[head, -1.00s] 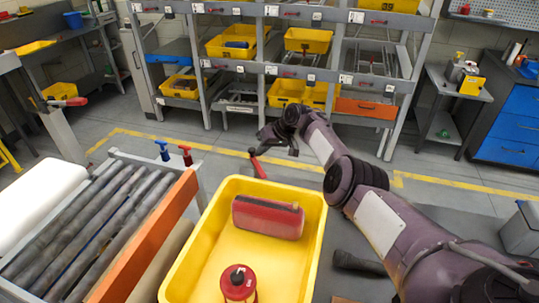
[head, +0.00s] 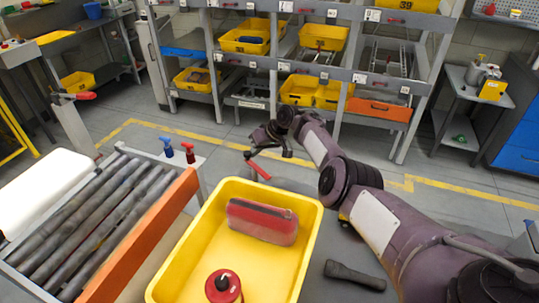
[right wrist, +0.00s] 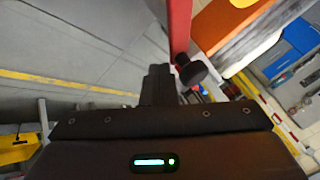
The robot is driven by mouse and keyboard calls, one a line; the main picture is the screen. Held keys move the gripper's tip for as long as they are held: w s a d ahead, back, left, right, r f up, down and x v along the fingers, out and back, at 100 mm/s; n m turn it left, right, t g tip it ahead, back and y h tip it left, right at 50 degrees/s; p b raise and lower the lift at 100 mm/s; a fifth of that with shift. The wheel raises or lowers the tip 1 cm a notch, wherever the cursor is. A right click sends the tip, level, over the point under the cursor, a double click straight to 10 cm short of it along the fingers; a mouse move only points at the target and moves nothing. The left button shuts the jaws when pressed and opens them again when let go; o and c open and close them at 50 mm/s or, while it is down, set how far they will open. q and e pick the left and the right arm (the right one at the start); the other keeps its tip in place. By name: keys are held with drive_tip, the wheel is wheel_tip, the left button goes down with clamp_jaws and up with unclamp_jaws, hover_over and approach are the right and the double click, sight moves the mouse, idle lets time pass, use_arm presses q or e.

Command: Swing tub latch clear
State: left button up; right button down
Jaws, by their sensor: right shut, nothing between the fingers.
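The yellow tub (head: 308,222) stands in front of me, with a red pouch-like case (head: 262,222) and a red round object with a black knob (head: 224,287) inside. A red lever (head: 260,170), which looks like the latch, is just beyond the tub's far edge. In the right wrist view the red bar (right wrist: 180,25) has a black knob (right wrist: 191,72). My right gripper (head: 254,152) is at the lever; in its wrist view the shut, empty fingers (right wrist: 158,72) are just left of the knob. I cannot tell whether they touch. My left gripper is not in view.
A roller conveyor (head: 90,215) with an orange side rail (head: 145,235) lies left of the tub. Blue (head: 167,148) and red (head: 188,152) handles stand at its far end. A dark tool (head: 352,275) lies right of the tub. Shelves with yellow bins stand behind open floor.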

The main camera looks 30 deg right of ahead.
drive_tip(key=shift+w+a, duration=0.15)
drive_tip(key=shift+a, duration=0.5)
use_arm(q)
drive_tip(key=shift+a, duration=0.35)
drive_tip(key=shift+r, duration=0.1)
use_arm(e)
drive_tip(key=shift+a, duration=0.35)
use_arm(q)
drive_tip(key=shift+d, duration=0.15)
use_arm(e)
drive_tip(key=shift+r, duration=0.1)
